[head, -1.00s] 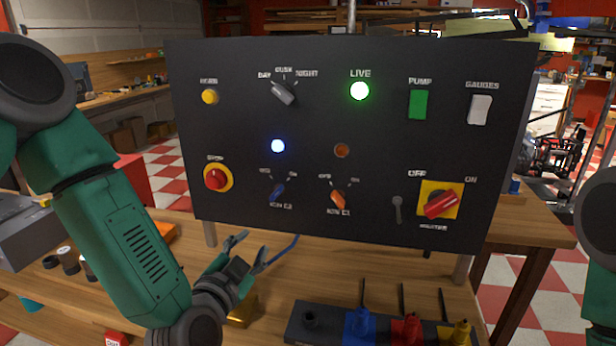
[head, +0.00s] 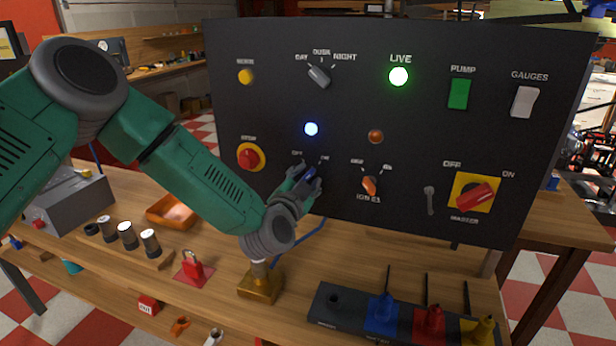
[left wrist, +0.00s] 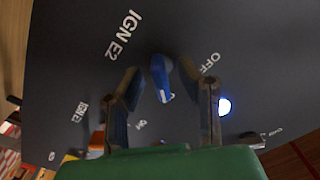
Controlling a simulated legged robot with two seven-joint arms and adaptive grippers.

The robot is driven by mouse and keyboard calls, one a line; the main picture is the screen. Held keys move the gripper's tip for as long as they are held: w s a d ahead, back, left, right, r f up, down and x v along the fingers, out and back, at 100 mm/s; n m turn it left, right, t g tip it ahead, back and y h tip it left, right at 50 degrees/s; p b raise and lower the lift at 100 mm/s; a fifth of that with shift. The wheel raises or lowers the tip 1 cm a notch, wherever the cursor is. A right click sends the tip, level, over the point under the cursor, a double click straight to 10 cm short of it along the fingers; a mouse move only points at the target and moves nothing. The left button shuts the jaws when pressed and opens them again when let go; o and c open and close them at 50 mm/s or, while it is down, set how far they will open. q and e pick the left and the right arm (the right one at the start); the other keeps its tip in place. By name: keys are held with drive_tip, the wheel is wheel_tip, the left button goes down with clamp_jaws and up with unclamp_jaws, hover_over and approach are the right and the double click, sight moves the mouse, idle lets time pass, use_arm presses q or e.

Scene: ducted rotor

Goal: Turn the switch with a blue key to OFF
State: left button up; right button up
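The switch with a blue key (head: 309,174) is on the lower part of the black panel (head: 440,130), labelled IGN E2. In the left wrist view the blue key (left wrist: 160,78) has its white-marked end pointing nearer to ON than to OFF. My left gripper (head: 304,180) is at the panel with its fingers on either side of the key. In the left wrist view the left gripper (left wrist: 160,75) is open, with gaps showing between the fingers and the key. The key is partly hidden by the fingers in the head view. My right gripper is not in view.
An orange key switch (head: 370,186) is to the right on the panel. A red stop button (head: 250,157) is to the left. A blue lamp (head: 311,129) glows above the blue key. A brass block (head: 261,284) and a rack of coloured plugs (head: 345,320) are on the bench below.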

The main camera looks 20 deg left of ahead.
use_arm(q)
drive_tip(key=shift+w, duration=0.25)
clamp_jaws()
